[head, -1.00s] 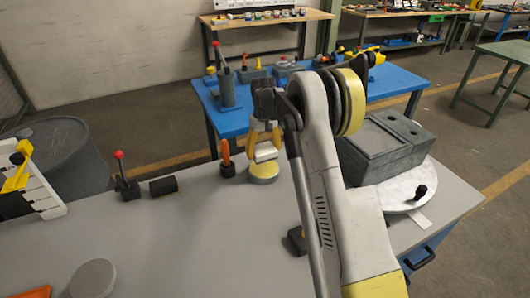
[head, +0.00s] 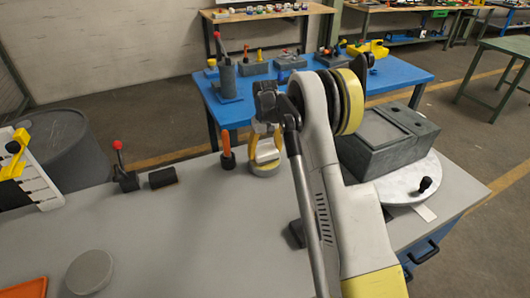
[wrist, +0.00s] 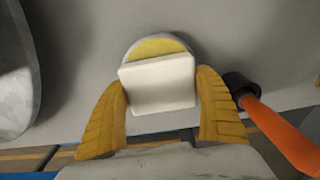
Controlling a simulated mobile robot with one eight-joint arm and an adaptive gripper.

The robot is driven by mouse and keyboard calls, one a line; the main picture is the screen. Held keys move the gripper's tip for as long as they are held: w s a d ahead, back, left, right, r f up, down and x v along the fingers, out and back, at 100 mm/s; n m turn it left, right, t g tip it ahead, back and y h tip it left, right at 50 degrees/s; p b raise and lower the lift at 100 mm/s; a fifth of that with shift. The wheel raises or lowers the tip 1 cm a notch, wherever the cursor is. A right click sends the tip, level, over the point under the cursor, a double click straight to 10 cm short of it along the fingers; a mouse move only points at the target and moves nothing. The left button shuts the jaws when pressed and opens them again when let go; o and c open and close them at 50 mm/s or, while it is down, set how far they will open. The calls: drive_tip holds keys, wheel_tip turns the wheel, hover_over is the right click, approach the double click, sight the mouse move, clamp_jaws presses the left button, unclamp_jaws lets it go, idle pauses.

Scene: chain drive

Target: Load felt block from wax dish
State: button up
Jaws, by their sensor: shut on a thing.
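The white felt block (wrist: 160,85) is held between the two yellow fingers of my gripper (wrist: 163,105), which is shut on it. The round wax dish (wrist: 155,47), with a grey rim and yellow wax, is partly hidden behind the block in the wrist view. In the head view the block (head: 267,153) is at the near, upper side of the dish (head: 265,171), with my gripper (head: 266,148) coming down from above. I cannot tell whether the block touches the wax.
An orange-handled tool (head: 228,148) stands upright in a black holder just left of the dish. A grey box (head: 385,145) on a round plate stands right. The front middle of the grey bench is clear.

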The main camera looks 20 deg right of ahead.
sight(265, 150)
drive_tip(key=shift+f+b, duration=0.4)
drive_tip(key=shift+f, duration=0.2)
idle(1.4)
drive_tip(key=shift+r+p, duration=2)
drive_tip(key=shift+r, duration=1.55)
